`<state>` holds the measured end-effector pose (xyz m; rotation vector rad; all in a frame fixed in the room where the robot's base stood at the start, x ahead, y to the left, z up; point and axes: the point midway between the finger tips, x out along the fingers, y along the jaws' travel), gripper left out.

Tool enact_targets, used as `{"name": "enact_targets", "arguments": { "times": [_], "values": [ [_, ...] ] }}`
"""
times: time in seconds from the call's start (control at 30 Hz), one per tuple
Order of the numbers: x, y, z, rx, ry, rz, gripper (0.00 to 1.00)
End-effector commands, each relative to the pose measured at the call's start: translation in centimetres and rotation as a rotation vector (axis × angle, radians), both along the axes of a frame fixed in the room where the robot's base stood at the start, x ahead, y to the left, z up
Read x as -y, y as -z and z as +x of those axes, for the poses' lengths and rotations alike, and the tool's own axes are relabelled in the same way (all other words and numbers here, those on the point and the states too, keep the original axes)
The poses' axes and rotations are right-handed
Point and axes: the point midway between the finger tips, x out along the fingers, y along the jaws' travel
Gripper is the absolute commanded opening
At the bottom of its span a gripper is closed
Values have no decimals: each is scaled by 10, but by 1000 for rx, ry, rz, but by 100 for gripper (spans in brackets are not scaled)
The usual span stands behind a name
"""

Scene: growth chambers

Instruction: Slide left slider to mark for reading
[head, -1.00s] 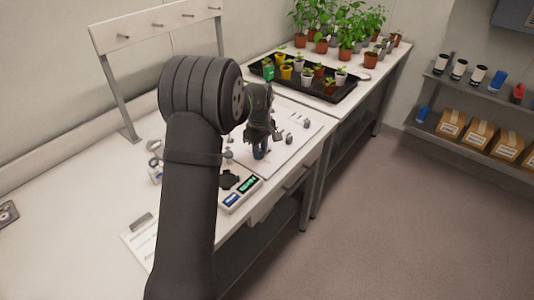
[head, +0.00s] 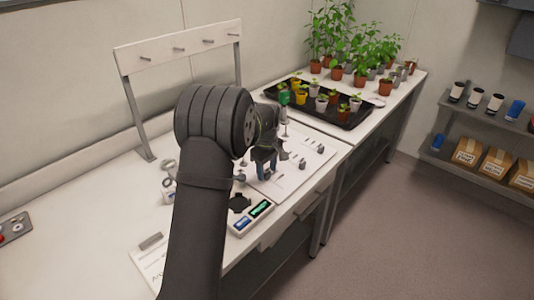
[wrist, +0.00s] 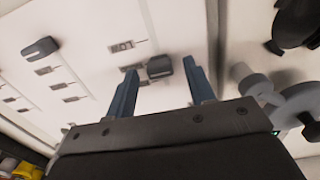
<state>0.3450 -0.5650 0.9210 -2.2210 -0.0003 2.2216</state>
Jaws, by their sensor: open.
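A white board (head: 290,180) with printed marks and small dark grey slider knobs lies on the bench. In the wrist view, one knob (wrist: 159,67) sits between the tips of my gripper (wrist: 160,88), with gaps on both sides. My gripper is open, its two blue fingers reaching down to the board, and it also shows in the head view (head: 266,168). Another knob (wrist: 40,48) stands to the left in the wrist view. Two knobs (head: 302,163) (head: 320,148) show right of my gripper in the head view. I cannot read the marks, and my arm hides part of the board.
A scale-like device (head: 250,216) with lit displays sits near the bench's front edge. A black tray (head: 345,122) of potted seedlings is behind the board. A peg rack (head: 180,47) stands at the back left. Round grey metal parts (wrist: 290,105) lie close right of my gripper.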

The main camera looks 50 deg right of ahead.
Motion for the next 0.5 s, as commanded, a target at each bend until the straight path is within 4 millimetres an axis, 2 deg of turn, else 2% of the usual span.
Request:
{"name": "enact_targets", "arguments": {
  "times": [0.17,0.5],
  "values": [
    [1,-33,0,3,0,-5,49],
    [0,-116,0,2,0,-4,49]
  ]
}}
